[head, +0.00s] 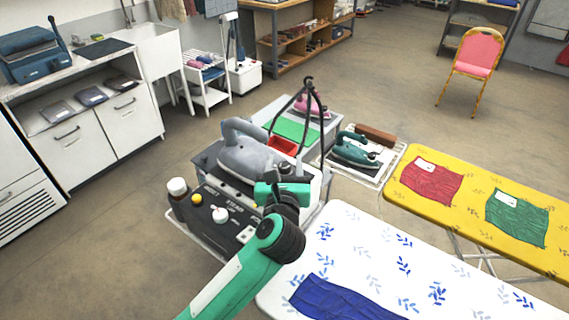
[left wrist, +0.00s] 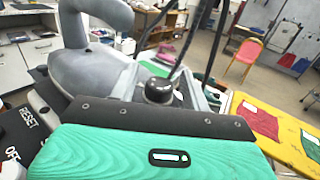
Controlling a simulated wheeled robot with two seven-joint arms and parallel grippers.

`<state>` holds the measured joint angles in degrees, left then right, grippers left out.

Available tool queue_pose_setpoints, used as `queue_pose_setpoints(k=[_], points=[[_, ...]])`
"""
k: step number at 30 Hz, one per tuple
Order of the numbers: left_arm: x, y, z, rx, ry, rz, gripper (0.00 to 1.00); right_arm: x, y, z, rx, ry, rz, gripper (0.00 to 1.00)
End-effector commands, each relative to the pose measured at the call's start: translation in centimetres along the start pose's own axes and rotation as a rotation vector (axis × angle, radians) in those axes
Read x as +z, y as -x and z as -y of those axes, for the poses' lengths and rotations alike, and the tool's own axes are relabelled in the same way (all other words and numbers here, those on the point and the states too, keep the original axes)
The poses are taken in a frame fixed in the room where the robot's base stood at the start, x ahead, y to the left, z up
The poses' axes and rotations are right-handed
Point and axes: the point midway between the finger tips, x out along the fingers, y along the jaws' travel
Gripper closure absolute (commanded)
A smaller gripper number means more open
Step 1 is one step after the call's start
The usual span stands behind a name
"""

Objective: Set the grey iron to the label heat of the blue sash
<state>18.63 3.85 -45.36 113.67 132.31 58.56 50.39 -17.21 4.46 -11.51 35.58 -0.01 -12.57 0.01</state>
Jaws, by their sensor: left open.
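In the left wrist view the iron (left wrist: 90,65) stands at the left, with RESET and OFF lettering on the panel below. My left gripper (head: 284,184) is open beside the right side of the iron, close to a round black knob (left wrist: 158,90); I cannot tell whether they touch. The fingertips are largely hidden. The blue sash (head: 345,300) lies on the white ironing board, cut by the frame edge; no label shows on it. My right gripper is out of view.
A teal iron (head: 355,149) and a pink iron (head: 312,106) stand behind. A dark cord stand (head: 308,85) rises beside the grey iron. The yellow board (head: 480,195) holds red and green cloths with white labels. The white board (head: 370,255) is at front right. Open floor lies left.

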Motion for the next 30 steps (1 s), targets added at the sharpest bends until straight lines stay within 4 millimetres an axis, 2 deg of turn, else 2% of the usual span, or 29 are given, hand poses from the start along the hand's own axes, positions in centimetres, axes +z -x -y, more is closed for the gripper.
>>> queue_pose_setpoints(k=[2,3,9,14,20,30], points=[[0.0,0.0,0.0,0.000,0.000,0.000,0.52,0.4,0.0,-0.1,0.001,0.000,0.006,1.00],[0.0,0.0,0.0,0.000,0.000,0.000,0.56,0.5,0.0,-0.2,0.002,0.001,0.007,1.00],[0.0,0.0,0.0,0.000,0.000,0.000,0.95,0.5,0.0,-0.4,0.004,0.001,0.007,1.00],[0.1,0.1,0.0,-0.005,-0.001,0.000,0.95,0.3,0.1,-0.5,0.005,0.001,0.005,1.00],[0.3,0.1,-0.1,-0.058,-0.002,-0.002,0.95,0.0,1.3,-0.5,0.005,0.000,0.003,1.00],[0.7,0.1,-0.2,-0.292,-0.005,-0.003,0.95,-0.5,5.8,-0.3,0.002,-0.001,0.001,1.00]])
